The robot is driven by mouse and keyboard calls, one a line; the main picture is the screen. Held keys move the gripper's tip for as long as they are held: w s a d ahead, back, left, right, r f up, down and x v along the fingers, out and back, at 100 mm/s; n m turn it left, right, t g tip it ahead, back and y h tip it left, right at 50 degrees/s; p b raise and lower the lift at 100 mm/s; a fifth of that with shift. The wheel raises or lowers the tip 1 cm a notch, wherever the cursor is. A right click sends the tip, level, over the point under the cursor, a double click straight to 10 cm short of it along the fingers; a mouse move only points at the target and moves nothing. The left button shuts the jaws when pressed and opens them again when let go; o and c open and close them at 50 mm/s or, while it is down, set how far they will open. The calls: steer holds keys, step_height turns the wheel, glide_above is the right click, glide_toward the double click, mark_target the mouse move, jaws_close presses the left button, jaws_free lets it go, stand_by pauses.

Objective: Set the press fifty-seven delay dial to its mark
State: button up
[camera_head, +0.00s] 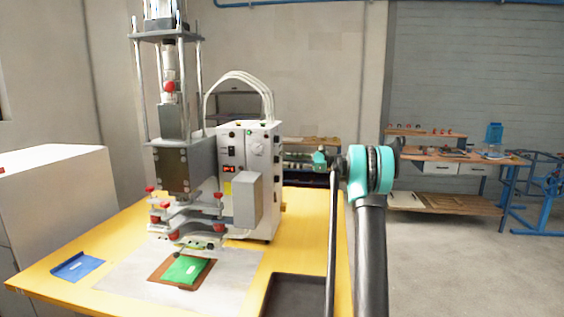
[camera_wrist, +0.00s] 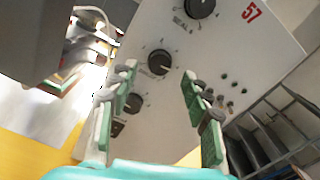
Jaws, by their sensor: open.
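The wrist view shows a pale press panel (camera_wrist: 225,52) with a red 57 at its upper right. A black round dial (camera_wrist: 160,62) with a ring of marks is in the middle, and a second black dial (camera_wrist: 200,6) is cut by the top edge. My gripper (camera_wrist: 159,82) is open and empty. Its green-padded fingers lie either side of the middle dial in the picture; no contact shows. In the head view, the press's control box (camera_head: 250,140) turns this panel away.
The press (camera_head: 183,165) stands on a yellow table (camera_head: 105,235). A blue tray (camera_head: 78,266), a green piece (camera_head: 187,269) and a dark tray (camera_head: 295,296) lie in front. Open floor lies right.

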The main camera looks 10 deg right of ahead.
mark_target(277, 160)
steer(key=shift+x, duration=2.05)
steer(key=shift+c, duration=0.2)
jaws_close()
